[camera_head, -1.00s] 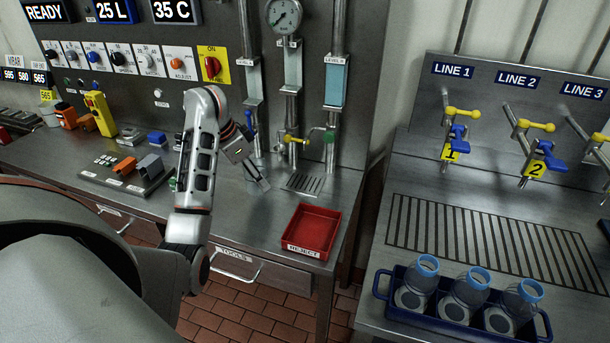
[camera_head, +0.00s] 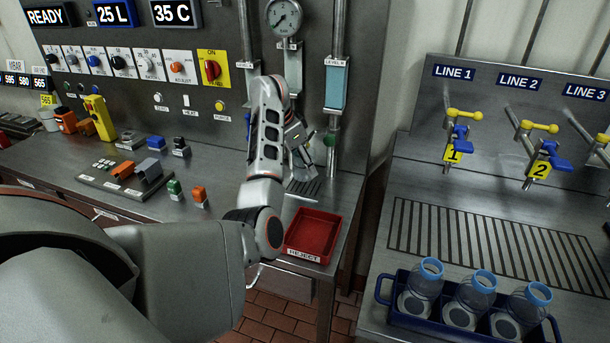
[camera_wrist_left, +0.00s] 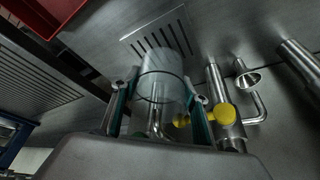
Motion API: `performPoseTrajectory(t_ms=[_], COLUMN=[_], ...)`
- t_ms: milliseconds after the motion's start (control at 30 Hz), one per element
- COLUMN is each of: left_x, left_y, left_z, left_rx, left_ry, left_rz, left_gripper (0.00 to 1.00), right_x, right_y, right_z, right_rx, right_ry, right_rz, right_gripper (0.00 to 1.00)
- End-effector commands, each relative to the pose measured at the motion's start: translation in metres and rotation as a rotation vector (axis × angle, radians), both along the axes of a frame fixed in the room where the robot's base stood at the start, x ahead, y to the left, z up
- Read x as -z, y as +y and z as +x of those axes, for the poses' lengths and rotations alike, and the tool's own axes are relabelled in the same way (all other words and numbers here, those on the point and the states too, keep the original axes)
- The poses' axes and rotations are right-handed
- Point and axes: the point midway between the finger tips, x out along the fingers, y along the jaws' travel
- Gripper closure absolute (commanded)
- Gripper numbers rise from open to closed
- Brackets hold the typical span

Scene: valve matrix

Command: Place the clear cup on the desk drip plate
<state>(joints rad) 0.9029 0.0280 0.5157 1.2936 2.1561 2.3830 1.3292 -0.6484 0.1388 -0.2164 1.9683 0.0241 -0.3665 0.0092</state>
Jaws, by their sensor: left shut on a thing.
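The clear cup (camera_wrist_left: 161,78) is between the fingers of my left gripper (camera_head: 304,172) in the left wrist view. The gripper is shut on the cup. The slotted drip plate (camera_wrist_left: 135,38) lies just beyond the cup, and the cup's far end overlaps its slots in this view. I cannot tell if the cup touches the plate. In the head view part of the drip plate (camera_head: 309,188) shows below the gripper, while the cup is largely hidden by the gripper and arm. My right gripper is not in view.
A red reject tray (camera_head: 314,235) sits at the desk's front right edge. A yellow-handled tap (camera_wrist_left: 222,114) and pipes stand close to the gripper. A blue bottle crate (camera_head: 381,291) is on the right bench.

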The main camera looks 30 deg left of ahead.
Motion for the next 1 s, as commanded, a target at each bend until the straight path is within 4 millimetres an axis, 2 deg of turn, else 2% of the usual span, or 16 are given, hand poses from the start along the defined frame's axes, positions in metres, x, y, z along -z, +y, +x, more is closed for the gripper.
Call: performPoseTrajectory(t_ms=[300, 733, 767, 800, 1000], left_x=[0.032, 0.039, 0.039, 0.038, 0.038], left_y=[-0.001, -0.001, -0.001, -0.001, -0.001], left_z=[0.001, 0.002, 0.002, 0.002, 0.002], left_rx=[-0.001, -0.001, -0.001, -0.001, -0.001], left_ry=[0.002, -0.001, 0.000, 0.000, 0.000], left_rz=[0.001, -0.001, 0.000, 0.000, 0.000], left_gripper=[0.70, 0.70, 0.51, 0.40, 0.39], right_x=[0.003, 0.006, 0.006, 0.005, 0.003], right_y=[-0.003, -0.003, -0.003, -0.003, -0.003], right_z=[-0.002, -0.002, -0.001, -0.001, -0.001], right_rx=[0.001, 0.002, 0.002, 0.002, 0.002], right_ry=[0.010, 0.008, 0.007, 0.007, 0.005], right_rz=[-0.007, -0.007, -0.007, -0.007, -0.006], right_gripper=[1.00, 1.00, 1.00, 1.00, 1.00])
